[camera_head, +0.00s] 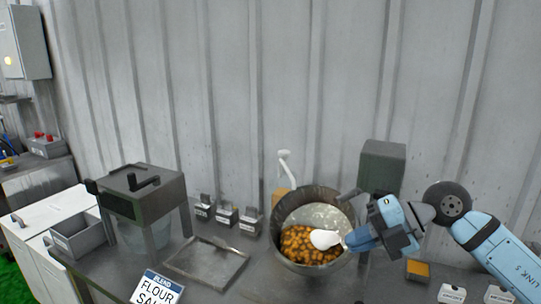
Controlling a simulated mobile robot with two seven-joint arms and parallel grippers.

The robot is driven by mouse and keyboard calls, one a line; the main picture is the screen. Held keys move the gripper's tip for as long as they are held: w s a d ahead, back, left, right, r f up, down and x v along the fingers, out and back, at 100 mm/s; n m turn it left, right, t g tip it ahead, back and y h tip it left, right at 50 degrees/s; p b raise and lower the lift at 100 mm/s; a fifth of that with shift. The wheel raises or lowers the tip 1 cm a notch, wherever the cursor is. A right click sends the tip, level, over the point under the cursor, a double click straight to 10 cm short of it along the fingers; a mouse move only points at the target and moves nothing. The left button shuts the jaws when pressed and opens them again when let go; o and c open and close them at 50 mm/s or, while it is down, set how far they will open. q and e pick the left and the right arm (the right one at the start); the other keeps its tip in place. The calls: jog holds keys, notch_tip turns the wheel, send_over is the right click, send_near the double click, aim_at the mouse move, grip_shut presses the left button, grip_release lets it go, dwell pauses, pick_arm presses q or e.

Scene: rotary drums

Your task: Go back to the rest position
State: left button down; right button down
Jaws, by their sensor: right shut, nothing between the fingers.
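My right gripper (352,239) comes in from the right on a light-blue arm and is shut. Its tip is in front of the right side of a tilted round drum (276,229). The drum holds many orange-brown pieces (305,247). A white rounded thing (325,239) shows right at the gripper's tip, over the drum's mouth. I cannot tell whether it touches the gripper or lies in the drum. My left gripper is not in view.
A grey metal tray (207,264) lies left of the drum, with small labelled bins (227,216) behind it. A dark boxy machine (146,193) stands at left. A dark box-shaped housing (382,168) rises behind my right gripper. A corrugated wall (240,90) closes the back.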

jog(key=s+a+f+g+y, duration=0.1)
jog(key=s+a+f+y, duration=0.1)
jog(key=s+a+y, duration=0.25)
jog(key=s+d+f+m+t+h+p, duration=0.1)
jog(key=s+d+f+m+t+h, duration=0.25)
jog(key=f+m, duration=0.55)
jog(key=s+d+f+m+t+h+p, duration=0.15)
jog(key=f+m+t+h, duration=0.25)
jog(key=f+m+t, duration=0.4)
jog(key=s+d+f+m+t+h, duration=0.2)
jog(key=d+f+m+t+h, duration=0.15)
jog(key=f+m, duration=0.65)
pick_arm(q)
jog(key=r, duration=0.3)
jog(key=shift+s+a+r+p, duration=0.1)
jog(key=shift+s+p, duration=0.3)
pick_arm(e)
jog(key=s+f+m+g+h, duration=0.2)
jog(key=s+f+g, duration=0.3)
jog(key=s+f, duration=0.5)
jog(key=shift+s+m, duration=0.3)
jog(key=shift+s, duration=0.3)
